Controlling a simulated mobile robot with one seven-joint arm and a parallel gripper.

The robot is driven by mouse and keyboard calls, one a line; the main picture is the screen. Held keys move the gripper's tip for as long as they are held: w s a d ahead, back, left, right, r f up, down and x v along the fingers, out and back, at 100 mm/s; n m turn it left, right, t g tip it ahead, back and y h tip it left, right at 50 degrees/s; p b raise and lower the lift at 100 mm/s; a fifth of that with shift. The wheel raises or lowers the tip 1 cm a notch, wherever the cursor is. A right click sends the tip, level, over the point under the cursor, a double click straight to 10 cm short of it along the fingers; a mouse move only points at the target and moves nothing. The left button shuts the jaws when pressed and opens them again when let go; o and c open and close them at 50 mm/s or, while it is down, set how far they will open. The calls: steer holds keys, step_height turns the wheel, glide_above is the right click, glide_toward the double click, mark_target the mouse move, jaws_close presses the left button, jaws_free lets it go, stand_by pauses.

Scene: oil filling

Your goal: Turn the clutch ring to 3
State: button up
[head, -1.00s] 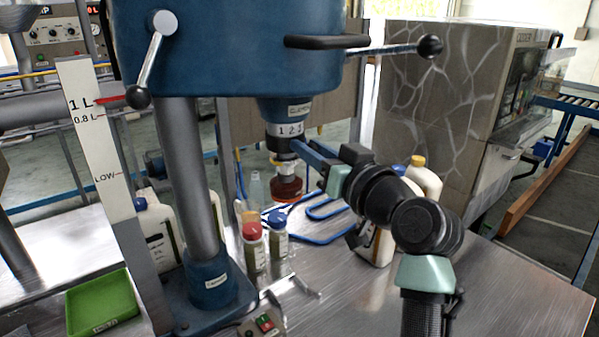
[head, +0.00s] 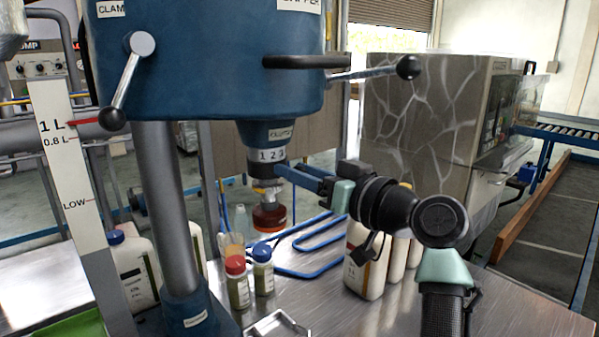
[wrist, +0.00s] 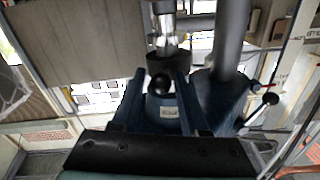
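The blue machine head carries a cone-shaped clutch housing (head: 268,134) with a white band (head: 271,155) marked 1 2 3. Directly below the band is the dark clutch ring (head: 263,171). The ring also shows in the wrist view (wrist: 167,68), with a round black knob (wrist: 160,84) on its near side. My gripper (wrist: 161,73) reaches in from the right in the head view. Its two blue fingers are apart, with the knob between them and a visible gap. I cannot tell whether the fingertips touch the ring. Which number is set cannot be read.
Under the head hangs an amber-filled piece (head: 269,217). Bottles with red (head: 236,282) and blue caps (head: 263,270) stand below on the metal bench. White jugs (head: 364,260) stand near my arm. A grey column (head: 160,210) and lever knobs (head: 408,67) flank the head.

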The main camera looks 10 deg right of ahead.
steer(key=shift+o, duration=0.8)
steer(key=b+v, duration=0.1)
steer(key=v, duration=1.2)
